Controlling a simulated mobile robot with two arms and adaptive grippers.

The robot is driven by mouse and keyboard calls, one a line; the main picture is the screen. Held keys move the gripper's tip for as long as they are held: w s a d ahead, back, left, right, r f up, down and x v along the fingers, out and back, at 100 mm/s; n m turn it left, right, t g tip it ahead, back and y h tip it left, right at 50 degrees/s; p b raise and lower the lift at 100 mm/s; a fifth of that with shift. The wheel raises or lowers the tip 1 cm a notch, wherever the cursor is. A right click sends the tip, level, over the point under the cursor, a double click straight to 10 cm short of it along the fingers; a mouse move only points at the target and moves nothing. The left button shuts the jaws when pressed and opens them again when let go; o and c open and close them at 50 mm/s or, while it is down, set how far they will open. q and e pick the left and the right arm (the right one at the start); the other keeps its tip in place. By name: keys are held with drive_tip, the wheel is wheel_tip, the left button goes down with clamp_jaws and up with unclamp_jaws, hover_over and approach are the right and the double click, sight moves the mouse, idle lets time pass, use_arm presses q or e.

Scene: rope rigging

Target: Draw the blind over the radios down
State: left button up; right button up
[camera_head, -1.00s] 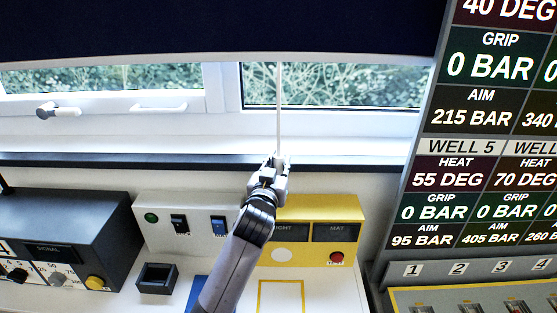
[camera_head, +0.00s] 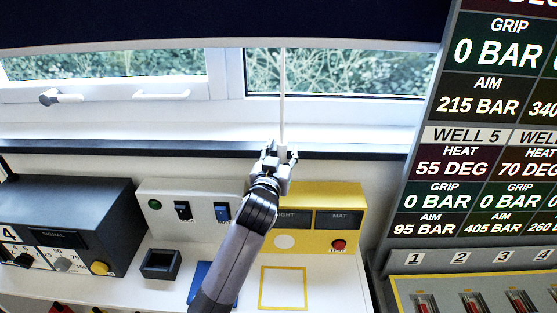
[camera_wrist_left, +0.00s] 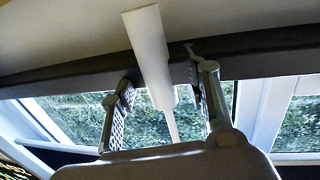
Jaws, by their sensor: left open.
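The dark navy blind (camera_head: 220,22) spans the top of the head view, its lower edge above most of the window glass. A thin white cord (camera_head: 282,95) hangs from it to a white pull. My left gripper (camera_head: 280,154) is at the cord's lower end, in front of the dark sill edge, with its fingers spread. In the left wrist view the white tapered pull (camera_wrist_left: 150,50) lies between the two open fingers; I cannot tell whether either finger touches it. The radio (camera_head: 62,225) is a dark box at lower left. My right gripper is not in view.
A white switch box (camera_head: 183,234) and a yellow panel with a red button (camera_head: 339,244) stand below my left gripper. A large well display board (camera_head: 475,135) rises at the right. A window handle (camera_head: 60,97) juts out at left.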

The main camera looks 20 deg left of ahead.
use_arm(q)
drive_tip(key=s+d, duration=0.1)
drive_tip(key=s, duration=1)
drive_tip(key=shift+s, duration=0.35)
drive_tip(key=shift+f, duration=0.1)
drive_tip(key=s+a+f+m+g, duration=0.1)
drive_tip(key=s+f+g, duration=0.4)
drive_tip(key=f, duration=0.4)
drive_tip(key=s+a+f+g, duration=0.1)
drive_tip(key=s+f+g, duration=0.2)
drive_tip(key=s+f, duration=0.45)
drive_tip(key=s+f+m+g+h, duration=0.1)
drive_tip(key=s+f+g, duration=0.2)
drive_tip(key=s+f, duration=0.35)
drive_tip(key=s+f+m+g+h, duration=0.1)
drive_tip(key=s+f+g, duration=0.2)
drive_tip(key=s, duration=0.7)
wheel_tip(320, 180, down, 27)
drive_tip(key=s+g+b, duration=0.1)
drive_tip(key=s+g, duration=0.1)
drive_tip(key=s, duration=0.1)
drive_tip(key=s+a+f+g+b, duration=0.1)
drive_tip(key=s+a+f, duration=0.1)
drive_tip(key=s+f, duration=1.4)
drive_tip(key=shift+s+a+f, duration=0.2)
drive_tip(key=shift+a+f, duration=0.1)
drive_tip(key=shift+f, duration=0.4)
